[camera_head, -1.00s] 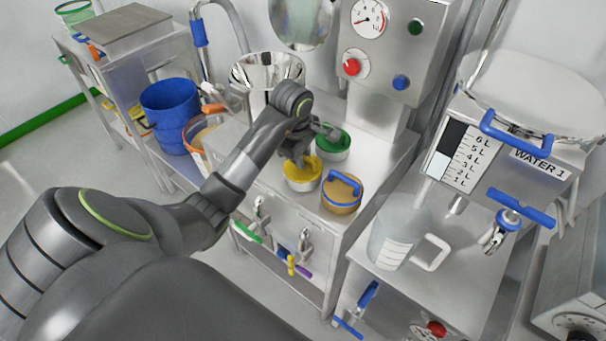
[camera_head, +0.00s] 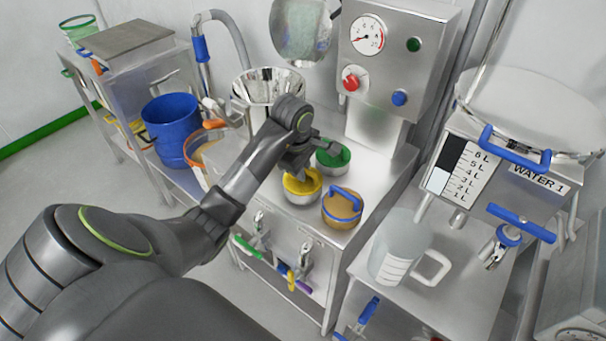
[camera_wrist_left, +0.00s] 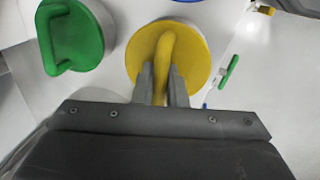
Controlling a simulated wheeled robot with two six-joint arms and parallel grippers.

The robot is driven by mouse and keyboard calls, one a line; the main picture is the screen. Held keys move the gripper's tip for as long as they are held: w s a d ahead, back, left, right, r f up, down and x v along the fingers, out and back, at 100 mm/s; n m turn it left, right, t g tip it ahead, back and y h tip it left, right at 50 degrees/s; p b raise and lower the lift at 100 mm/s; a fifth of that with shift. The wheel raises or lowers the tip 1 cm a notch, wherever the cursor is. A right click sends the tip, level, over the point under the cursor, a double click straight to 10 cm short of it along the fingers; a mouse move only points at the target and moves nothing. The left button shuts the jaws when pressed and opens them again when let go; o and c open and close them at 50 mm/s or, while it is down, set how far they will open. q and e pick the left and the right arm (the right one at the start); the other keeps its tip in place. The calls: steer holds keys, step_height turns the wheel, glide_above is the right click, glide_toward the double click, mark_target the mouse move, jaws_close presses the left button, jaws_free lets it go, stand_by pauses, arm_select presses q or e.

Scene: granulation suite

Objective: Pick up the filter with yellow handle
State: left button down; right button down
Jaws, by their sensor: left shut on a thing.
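The filter with yellow handle (camera_head: 302,188) is a round metal piece with a yellow top. It sits on the steel table between a green-topped filter and a blue-handled one. My left gripper (camera_head: 296,170) comes down over it from the left and hides part of its top. In the left wrist view the yellow handle (camera_wrist_left: 166,62) runs between the two fingers of my left gripper (camera_wrist_left: 162,88), which are shut on it. Whether the filter touches the table or is slightly raised is hard to tell. My right gripper is not in view.
The green filter (camera_head: 333,156) stands just behind, and the blue-handled filter (camera_head: 342,206) close at the right. A control panel (camera_head: 398,45) rises behind. A funnel (camera_head: 268,86) stands at the back left. A clear jug (camera_head: 396,250) stands on the neighbouring table.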

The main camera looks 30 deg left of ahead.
arm_select(q)
step_height(320, 180, up, 3)
steer(key=shift+f+p, duration=0.15)
steer(key=shift+p, duration=0.2)
step_height(320, 180, up, 7)
steer(key=p, duration=0.6)
steer(key=shift+f+p, duration=0.15)
steer(key=shift+p, duration=0.25)
